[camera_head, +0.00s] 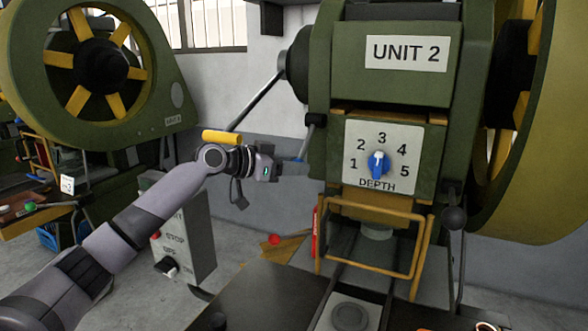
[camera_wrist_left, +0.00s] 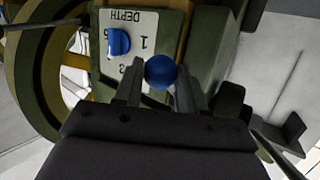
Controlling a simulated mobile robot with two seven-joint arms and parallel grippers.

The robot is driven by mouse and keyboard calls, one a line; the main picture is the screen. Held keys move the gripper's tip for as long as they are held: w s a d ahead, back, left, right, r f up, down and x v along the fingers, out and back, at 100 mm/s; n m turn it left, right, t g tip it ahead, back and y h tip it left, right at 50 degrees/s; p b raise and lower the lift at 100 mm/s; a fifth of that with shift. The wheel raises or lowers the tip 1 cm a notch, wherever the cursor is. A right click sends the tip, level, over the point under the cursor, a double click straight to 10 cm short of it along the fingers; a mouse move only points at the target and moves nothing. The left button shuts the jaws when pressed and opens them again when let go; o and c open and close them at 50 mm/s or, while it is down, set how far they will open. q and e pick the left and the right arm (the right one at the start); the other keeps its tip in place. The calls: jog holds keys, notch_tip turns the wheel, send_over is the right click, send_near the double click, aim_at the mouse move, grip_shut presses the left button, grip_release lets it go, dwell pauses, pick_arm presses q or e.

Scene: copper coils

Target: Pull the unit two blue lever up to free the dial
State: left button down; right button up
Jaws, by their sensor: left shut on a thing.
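The UNIT 2 press (camera_head: 395,75) stands at the right in the head view. Its white DEPTH plate (camera_head: 404,140) carries numbers 1 to 5 and a blue dial (camera_head: 378,163) in the middle. The dial also shows in the left wrist view (camera_wrist_left: 118,42). The blue lever (camera_head: 304,146) is on the left side of the press, hanging down from a dark pivot. Its round blue knob (camera_wrist_left: 160,71) sits between my left fingertips in the wrist view. My left gripper (camera_head: 290,168) is shut on this knob; the gripper hides the knob in the head view.
A grey STOP control box (camera_head: 185,240) stands below my left arm. A yellow guard frame (camera_head: 372,240) is under the dial plate. A black-knobbed lever (camera_head: 455,218) is on the press's right side. Another green press (camera_head: 95,90) stands at the left.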

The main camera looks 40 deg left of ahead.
pick_arm(q)
jog(key=shift+t, duration=0.4)
jog(key=shift+s+r+p, duration=0.2)
jog(key=shift+s+r, duration=0.05)
jog(key=shift+r, duration=0.6)
jog(key=shift+s+r+p, duration=0.2)
jog(key=shift+s+r, duration=0.1)
jog(key=shift+r, duration=0.5)
jog(key=shift+s+r+p, duration=0.2)
jog(key=shift+s+r, duration=0.05)
jog(key=shift+r, duration=0.6)
jog(key=c, duration=0.7)
grip_release()
jog(key=shift+w+d, duration=0.15)
jog(key=shift+b+v, duration=1.5)
jog(key=shift+v, duration=1.9)
jog(key=shift+f, duration=0.15)
